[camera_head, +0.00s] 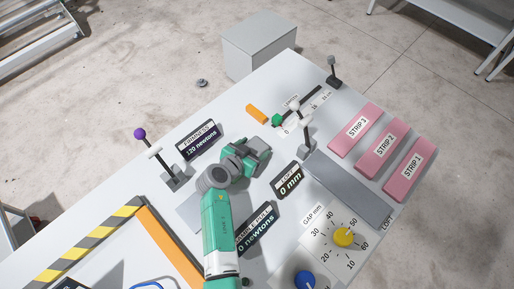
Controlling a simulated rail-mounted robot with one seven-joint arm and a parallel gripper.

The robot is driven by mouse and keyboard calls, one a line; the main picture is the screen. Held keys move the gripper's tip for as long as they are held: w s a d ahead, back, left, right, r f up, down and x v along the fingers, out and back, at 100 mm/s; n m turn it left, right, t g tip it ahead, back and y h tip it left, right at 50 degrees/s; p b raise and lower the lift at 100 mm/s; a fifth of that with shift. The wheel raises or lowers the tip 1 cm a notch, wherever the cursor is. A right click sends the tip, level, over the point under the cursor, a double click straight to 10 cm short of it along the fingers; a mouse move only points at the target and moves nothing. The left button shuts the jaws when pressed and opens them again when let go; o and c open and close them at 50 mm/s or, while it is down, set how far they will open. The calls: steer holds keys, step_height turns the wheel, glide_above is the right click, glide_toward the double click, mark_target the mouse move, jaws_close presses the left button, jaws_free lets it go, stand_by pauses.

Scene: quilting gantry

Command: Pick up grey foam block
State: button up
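My gripper (246,155) is at the end of the green arm, over the middle of the white table (82,236). No thing is clearly marked as the grey foam block. A long flat grey slab (347,190) lies on the table to the right of my gripper, apart from it. A grey flat patch (187,208) shows partly from behind my arm on its left.
Pink strips (382,149) lie at the right. Signs, levers and a yellow dial (343,237) stand around. A large grey box (259,46) stands beyond the table. A striped bar (84,240) is at the left.

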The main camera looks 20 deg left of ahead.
mark_target(253, 150)
steer(key=c, duration=0.4)
steer(key=shift+c, duration=0.2)
step_height(253, 150, up, 10)
steer(key=p, duration=0.2)
